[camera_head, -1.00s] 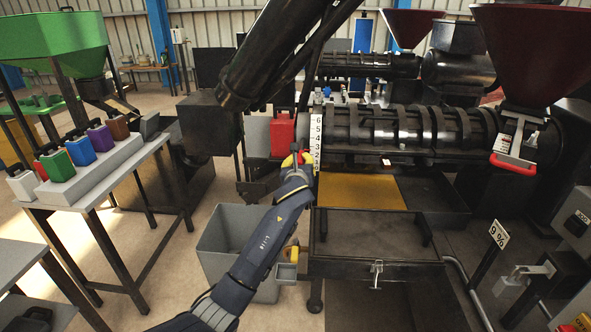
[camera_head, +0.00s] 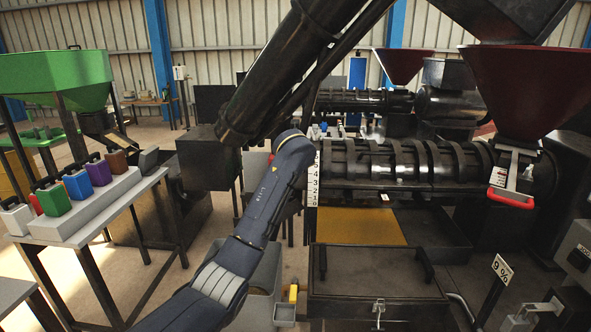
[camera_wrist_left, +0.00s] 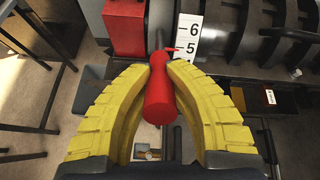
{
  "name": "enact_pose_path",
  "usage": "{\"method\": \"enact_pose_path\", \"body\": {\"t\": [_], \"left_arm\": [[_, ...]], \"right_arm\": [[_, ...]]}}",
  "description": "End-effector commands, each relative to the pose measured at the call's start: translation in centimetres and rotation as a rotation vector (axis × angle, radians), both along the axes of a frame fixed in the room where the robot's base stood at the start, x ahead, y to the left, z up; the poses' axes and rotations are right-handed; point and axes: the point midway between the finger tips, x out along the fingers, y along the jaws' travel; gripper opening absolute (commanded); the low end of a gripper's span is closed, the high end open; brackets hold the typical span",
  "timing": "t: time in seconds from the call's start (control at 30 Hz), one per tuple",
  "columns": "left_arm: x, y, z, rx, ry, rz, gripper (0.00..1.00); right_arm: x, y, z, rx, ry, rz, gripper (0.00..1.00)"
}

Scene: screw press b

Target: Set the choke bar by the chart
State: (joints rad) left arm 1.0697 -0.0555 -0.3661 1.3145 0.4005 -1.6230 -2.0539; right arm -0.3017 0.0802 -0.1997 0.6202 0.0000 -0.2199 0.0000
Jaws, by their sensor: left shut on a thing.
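The red handle of the choke bar (camera_wrist_left: 159,97) is between the yellow fingers of my left gripper (camera_wrist_left: 160,85) in the left wrist view. The fingers are shut on it. In the head view my left arm hides the gripper and the handle. The scale (camera_head: 312,188) stands at the left end of the black ribbed press barrel (camera_head: 400,162). My right gripper is not in view.
A sign reading 9 % (camera_head: 502,269) stands at the right. A red box (camera_wrist_left: 125,27) is left of the scale. A grey bin (camera_head: 262,270) stands below my left arm. Several coloured blocks sit on the left table (camera_head: 70,226). A red handle (camera_head: 510,198) hangs under the maroon hopper.

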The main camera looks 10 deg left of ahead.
Motion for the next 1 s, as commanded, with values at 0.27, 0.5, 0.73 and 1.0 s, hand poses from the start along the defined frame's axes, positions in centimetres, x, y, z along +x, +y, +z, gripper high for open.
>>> {"method": "enact_pose_path", "body": {"t": [0.27,0.5,0.73,1.0], "left_arm": [[0.21,0.03,0.32,0.000,0.013,0.001,0.00],[0.21,0.05,0.30,-0.001,0.013,0.002,0.00],[0.20,0.02,0.28,-0.001,0.012,0.001,0.39],[0.19,-0.02,0.26,0.000,0.012,0.001,0.48]], "right_arm": [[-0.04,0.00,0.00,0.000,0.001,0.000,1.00],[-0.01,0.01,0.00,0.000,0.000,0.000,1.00],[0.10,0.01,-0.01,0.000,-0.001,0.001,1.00],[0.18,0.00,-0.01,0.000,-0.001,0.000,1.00]]}}
